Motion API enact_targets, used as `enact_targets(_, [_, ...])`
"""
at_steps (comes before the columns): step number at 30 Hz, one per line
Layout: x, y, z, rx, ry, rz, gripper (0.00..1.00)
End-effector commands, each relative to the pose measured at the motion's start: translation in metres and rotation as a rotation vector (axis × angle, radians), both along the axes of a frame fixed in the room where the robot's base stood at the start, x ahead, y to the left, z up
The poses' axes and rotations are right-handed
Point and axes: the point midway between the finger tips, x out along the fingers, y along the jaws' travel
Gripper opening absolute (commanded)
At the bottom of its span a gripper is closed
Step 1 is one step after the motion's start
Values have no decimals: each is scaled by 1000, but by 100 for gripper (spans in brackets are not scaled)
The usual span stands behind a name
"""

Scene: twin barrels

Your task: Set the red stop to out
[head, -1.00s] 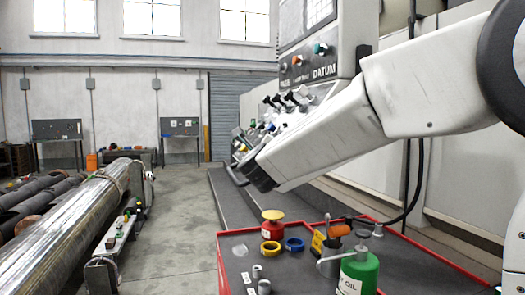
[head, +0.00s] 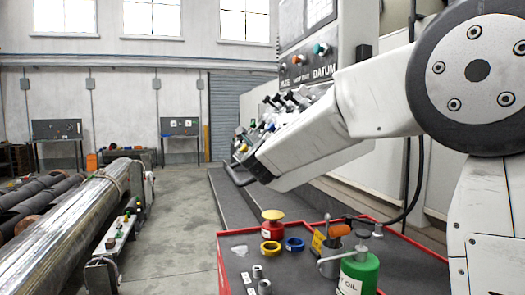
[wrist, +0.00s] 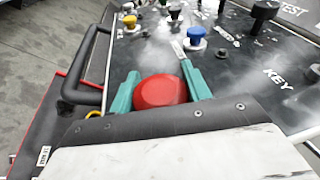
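The red stop (wrist: 160,91), a rounded red mushroom button, is on the sloping dark console panel (wrist: 245,72) in the wrist view. My gripper (wrist: 162,70) has two teal fingers, one on each side of the red stop. The fingers stand apart around it; I cannot tell whether either touches it. The button's stem and base are hidden under its cap. In the head view my wrist reaches the console, but my fingers and the red stop cannot be made out there.
A blue knob (wrist: 196,33), a yellow knob (wrist: 130,21) and a black knob (wrist: 263,10) stand beyond the fingers. A dark handrail (wrist: 78,75) runs along the console's left edge. A red-edged tool cart (head: 228,258) holds a green oil can (head: 358,276).

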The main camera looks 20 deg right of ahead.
Motion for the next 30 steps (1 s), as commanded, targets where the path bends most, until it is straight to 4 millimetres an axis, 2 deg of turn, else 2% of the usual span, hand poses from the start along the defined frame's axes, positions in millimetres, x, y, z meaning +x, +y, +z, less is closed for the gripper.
enact_targets(6, [0,15,11,1,-1,3,7])
enact_targets(13, [0,17,12,0,-1,4,7])
enact_targets(14, [0,17,12,-1,-2,5,56])
enact_targets(15, [0,17,13,-1,-2,5,67])
enact_targets(16, [0,17,12,0,-1,4,70])
enact_targets(25, [-2,14,12,0,-1,0,70])
enact_targets(30, [-23,21,13,1,-2,1,70])
